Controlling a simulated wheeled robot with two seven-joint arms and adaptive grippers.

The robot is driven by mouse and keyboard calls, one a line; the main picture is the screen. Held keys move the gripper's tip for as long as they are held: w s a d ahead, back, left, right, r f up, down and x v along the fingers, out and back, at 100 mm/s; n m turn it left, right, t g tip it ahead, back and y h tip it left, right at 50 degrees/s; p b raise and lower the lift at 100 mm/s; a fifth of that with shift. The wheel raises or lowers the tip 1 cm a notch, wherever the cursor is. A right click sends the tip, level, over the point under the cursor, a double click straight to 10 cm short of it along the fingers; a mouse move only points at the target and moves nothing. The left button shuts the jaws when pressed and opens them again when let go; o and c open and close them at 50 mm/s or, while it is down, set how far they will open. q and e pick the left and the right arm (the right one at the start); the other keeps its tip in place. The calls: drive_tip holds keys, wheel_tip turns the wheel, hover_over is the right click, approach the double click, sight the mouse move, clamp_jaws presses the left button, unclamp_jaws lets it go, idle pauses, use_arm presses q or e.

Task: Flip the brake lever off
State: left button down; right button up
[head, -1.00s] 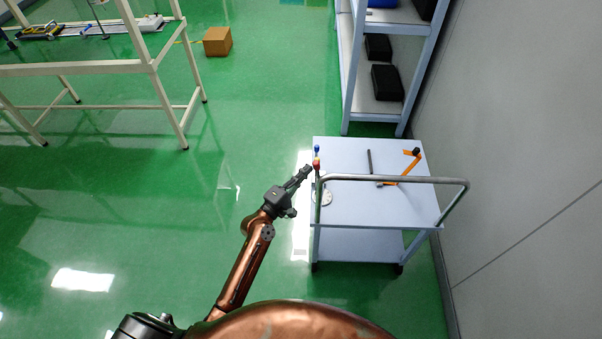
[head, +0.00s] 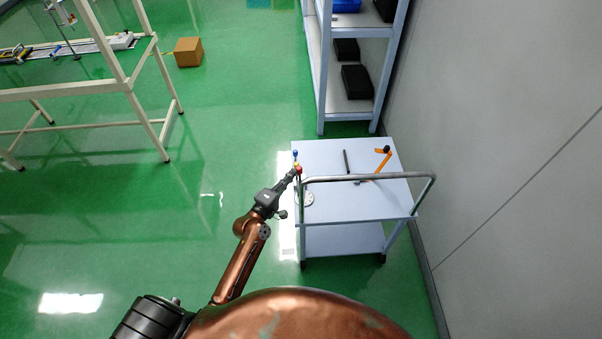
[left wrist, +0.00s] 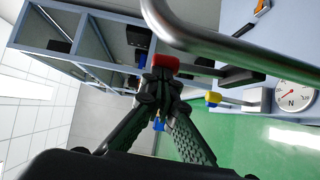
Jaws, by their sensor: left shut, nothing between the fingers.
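Several levers stand on the top of a pale blue cart (head: 350,205); I cannot tell which is the brake lever. At its left edge, a red knob (head: 298,168) and a blue knob (head: 295,153) stand close together. A dark lever (head: 346,161) and an orange lever (head: 378,165) with a black end are further right. My left gripper (head: 293,174) is shut and empty, its tips at the red knob. In the left wrist view the red knob (left wrist: 165,62) is just beyond the fingertips (left wrist: 160,82); contact is unclear. A yellow-tipped lever (left wrist: 213,99) is to the right. My right gripper is not in view.
A metal handle rail (head: 370,177) crosses above the cart and runs close past my left gripper. A round dial (left wrist: 293,95) is on the cart. A shelf rack (head: 322,70) stands behind, a grey wall (head: 500,150) on the right. Green floor (head: 130,220) is open on the left.

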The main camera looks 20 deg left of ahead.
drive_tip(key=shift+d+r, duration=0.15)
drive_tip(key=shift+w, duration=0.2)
